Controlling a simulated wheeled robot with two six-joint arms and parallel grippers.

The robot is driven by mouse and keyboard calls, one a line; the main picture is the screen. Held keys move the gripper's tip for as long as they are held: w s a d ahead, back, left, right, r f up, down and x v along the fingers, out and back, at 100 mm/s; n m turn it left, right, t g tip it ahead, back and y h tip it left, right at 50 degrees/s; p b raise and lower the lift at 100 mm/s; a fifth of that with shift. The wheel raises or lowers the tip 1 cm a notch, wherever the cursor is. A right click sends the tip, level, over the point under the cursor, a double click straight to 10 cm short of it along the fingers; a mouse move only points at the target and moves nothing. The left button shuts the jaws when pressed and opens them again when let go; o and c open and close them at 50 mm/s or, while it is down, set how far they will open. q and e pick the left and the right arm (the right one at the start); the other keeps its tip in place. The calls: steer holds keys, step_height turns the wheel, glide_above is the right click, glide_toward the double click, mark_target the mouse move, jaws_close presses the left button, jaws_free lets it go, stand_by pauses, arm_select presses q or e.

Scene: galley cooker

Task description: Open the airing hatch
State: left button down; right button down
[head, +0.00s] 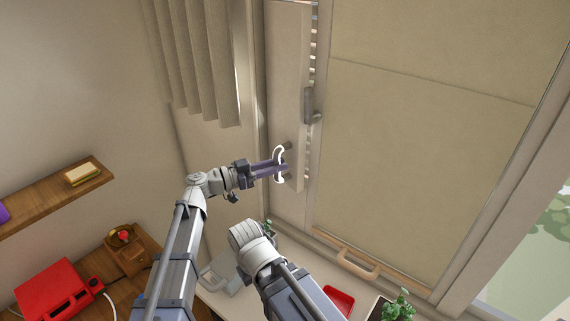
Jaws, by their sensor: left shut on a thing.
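The airing hatch (289,60) is a tall, narrow pale panel in the window frame, left of the large blind. A gap with light slats shows along its right edge. A white curved handle (280,150) sits on its lower part. A grey latch (309,104) sits on the right edge, higher up. My left gripper (279,168) is at the white handle, its fingers shut on it. My right arm comes up at the bottom centre, and its gripper cannot be made out.
A pleated curtain (198,60) hangs left of the hatch. A large beige blind (420,140) covers the window at right, with a wooden handle (357,262) at its bottom. A plant (398,304) and a red tray (339,301) stand below. A wooden shelf (50,203) is at left.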

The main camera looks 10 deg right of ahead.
arm_select(q)
steer(key=w+a+m+g, duration=0.2)
steer(key=w+a+g, duration=0.1)
steer(key=a, duration=0.6)
steer(key=shift+w+a+g, duration=0.15)
steer(key=shift+w+g, duration=0.25)
steer(key=shift+w, duration=0.3)
steer(key=shift+r, duration=0.1)
steer(key=c, duration=1.1)
jaws_free()
steer(key=o, duration=0.4)
steer(key=a, duration=0.7)
steer(key=shift+a, duration=0.35)
